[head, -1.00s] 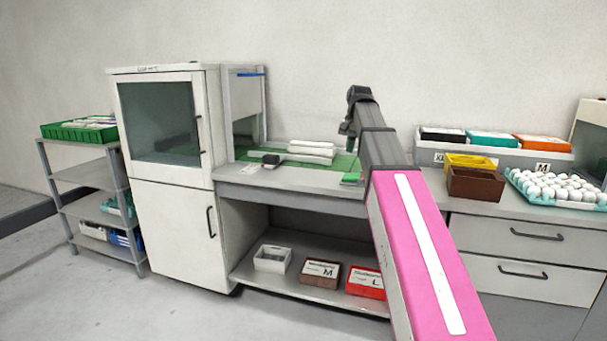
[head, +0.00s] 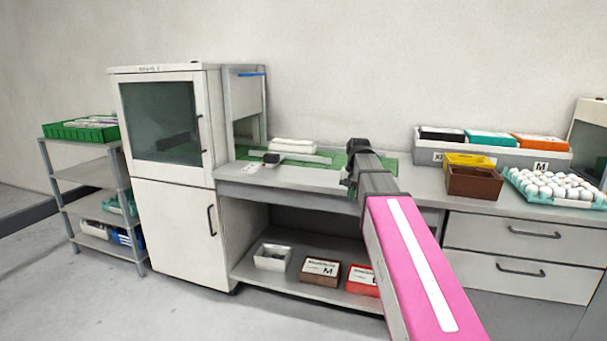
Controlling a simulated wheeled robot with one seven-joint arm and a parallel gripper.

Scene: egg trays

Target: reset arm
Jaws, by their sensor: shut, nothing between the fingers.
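My arm reaches in from the lower right, its pink link in front of the counter. My gripper (head: 351,184) shows small and dark at the far end of the arm, hanging over the green mat (head: 338,161) near the counter's front edge. It is shut, with nothing seen in it. Its fingertips are too small to make out clearly, and I cannot tell its height above the counter. The arm hides part of the counter and the shelf below.
A white item (head: 293,146) lies on the mat. A brown box (head: 474,184), a yellow box (head: 470,160) and an egg tray (head: 556,203) stand at right. A glass-door cabinet (head: 162,120) stands left. Boxes sit on the lower shelf. The counter between gripper and brown box looks clear.

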